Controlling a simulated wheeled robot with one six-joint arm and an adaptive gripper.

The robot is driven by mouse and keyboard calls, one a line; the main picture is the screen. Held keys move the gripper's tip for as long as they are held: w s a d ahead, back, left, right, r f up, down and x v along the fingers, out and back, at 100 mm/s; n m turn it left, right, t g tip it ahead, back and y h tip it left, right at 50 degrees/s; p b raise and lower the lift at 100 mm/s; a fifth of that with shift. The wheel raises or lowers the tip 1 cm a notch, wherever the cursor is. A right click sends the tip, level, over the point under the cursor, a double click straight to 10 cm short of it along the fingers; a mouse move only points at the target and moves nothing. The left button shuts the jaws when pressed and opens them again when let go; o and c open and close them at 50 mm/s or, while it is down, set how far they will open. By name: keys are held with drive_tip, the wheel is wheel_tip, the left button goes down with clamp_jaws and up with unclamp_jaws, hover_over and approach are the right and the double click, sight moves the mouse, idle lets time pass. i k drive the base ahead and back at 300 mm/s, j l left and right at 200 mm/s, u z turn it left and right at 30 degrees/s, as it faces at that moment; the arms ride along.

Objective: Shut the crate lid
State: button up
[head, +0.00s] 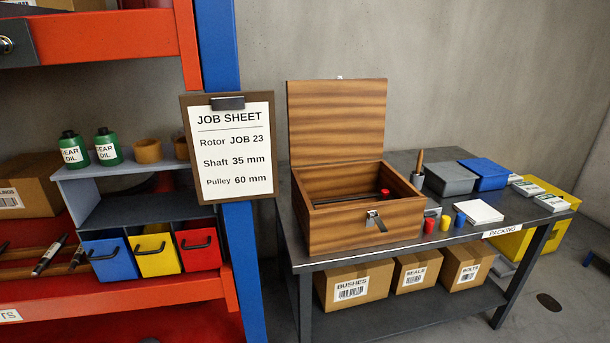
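A wooden crate (365,226) stands on the left part of the dark packing table (285,212). Its lid (337,122) is open and stands upright at the back of the crate. A metal latch (375,220) is on the front wall of the crate. Inside, a dark rod with a red end (385,192) shows near the right wall; the rest of the inside is partly hidden by the front wall. My gripper is not in view.
Right of the crate are red, yellow and blue cylinders (445,222), a white pad (472,212), a grey box (451,181) and a blue box (484,174). A job sheet board (230,190) hangs on the blue post at left. Cardboard boxes (413,273) sit on the lower shelf.

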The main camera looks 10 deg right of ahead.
sight(339, 119)
drive_tip(key=i+l+z, duration=0.2)
drive_tip(key=i+l, duration=0.65)
drive_tip(key=i, duration=0.05)
